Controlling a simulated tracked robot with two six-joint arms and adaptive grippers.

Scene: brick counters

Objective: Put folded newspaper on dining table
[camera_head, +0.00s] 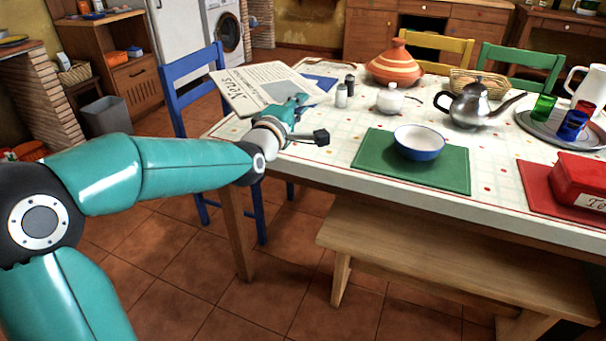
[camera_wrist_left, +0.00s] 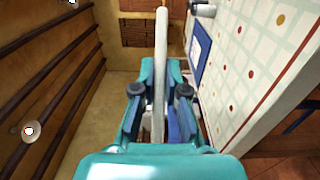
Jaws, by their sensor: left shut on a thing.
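The folded newspaper (camera_head: 262,86) is held in my left gripper (camera_head: 300,104), over the left end of the dining table (camera_head: 330,150). In the head view it is tilted, with its printed side showing. In the left wrist view the newspaper (camera_wrist_left: 161,60) appears edge-on as a pale strip between the two fingers of the left gripper (camera_wrist_left: 160,92), which are shut on it. The table top (camera_wrist_left: 245,75) is to the right there. Whether the newspaper touches the table cannot be told. My right gripper is not in view.
Near the newspaper stand two shakers (camera_head: 341,95), a white sugar bowl (camera_head: 390,101) and a blue mat (camera_head: 320,82). A blue bowl (camera_head: 419,143) sits on a green mat (camera_head: 375,150). A blue chair (camera_head: 188,95) stands at the left end, a bench (camera_head: 440,255) in front.

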